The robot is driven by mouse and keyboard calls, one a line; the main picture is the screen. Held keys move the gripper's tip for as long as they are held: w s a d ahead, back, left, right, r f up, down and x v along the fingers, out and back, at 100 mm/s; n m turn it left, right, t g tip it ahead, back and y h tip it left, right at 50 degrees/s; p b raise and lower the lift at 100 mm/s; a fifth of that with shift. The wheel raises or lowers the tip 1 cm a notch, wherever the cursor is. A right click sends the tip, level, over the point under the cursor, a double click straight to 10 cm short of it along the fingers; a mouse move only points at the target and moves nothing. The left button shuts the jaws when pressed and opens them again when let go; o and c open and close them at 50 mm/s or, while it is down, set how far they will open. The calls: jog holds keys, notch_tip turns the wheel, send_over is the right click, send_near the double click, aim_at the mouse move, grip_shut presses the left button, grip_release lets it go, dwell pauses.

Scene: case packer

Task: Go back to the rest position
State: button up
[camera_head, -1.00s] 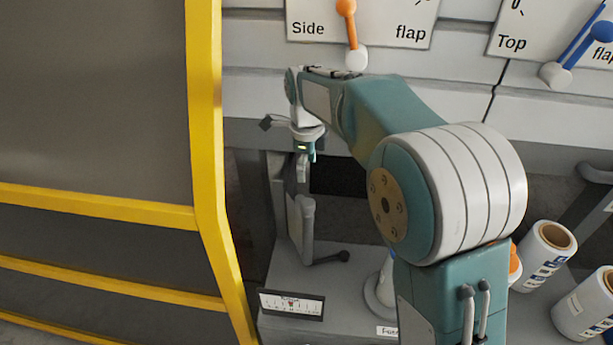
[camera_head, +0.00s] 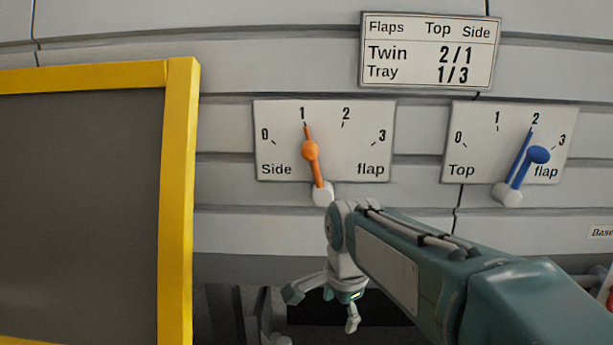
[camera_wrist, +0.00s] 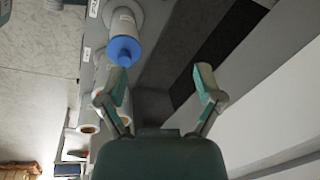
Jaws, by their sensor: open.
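My gripper (camera_head: 322,308) hangs below the dials in the head view, in front of a dark opening, with its fingers spread apart. In the wrist view my gripper (camera_wrist: 164,82) is open and holds nothing between its two fingertips. The rest position itself is not marked in any view.
The side flap dial (camera_head: 344,130) has its orange lever (camera_head: 310,150) at 1. The top flap dial (camera_head: 485,135) has its blue lever (camera_head: 538,155) near 2. A flap chart (camera_head: 430,52) hangs above. A yellow-framed panel (camera_head: 180,180) stands left. A blue-capped cylinder (camera_wrist: 124,50) shows in the wrist view.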

jog(key=s+d+f+n+t, duration=0.1)
jog(key=s+d+n, duration=0.4)
jog(key=s, duration=0.4)
jog(key=s+d+f+n+t, duration=0.1)
jog(key=s+d+n+t, duration=0.1)
jog(key=s+d+n, duration=0.2)
jog(key=s+n, duration=0.3)
jog(key=s, duration=0.1)
jog(key=shift+s+d+f, duration=0.15)
jog(key=shift+s+d, duration=0.2)
jog(key=shift+s, duration=0.05)
